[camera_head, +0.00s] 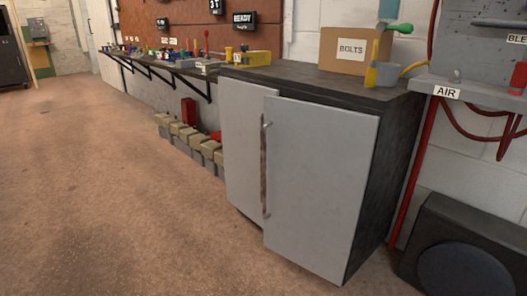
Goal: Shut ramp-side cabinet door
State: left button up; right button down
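A dark cabinet (389,165) with two grey doors stands right of centre in the head view. The left door (246,135) sits back against the cabinet front. The right door (320,185) stands slightly ajar: its left edge sticks out and overlaps the left door, while its right edge meets the cabinet's side. A worn vertical bar handle (264,165) is on the right door's left edge. No ramp is in view, so I cannot tell by it which door is ramp-side. Neither of my grippers is in view.
A box marked BOLTS (352,50) and a grey container (383,74) stand on the cabinet top. Several bins (186,135) line the wall at left. A black unit (465,250) stands at the lower right. The brown floor (110,190) before the cabinet is clear.

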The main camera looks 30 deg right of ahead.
aim_at(317, 159)
jog(key=k, duration=1.3)
jog(key=z, duration=0.5)
jog(key=i, duration=2.25)
jog(key=u, duration=0.35)
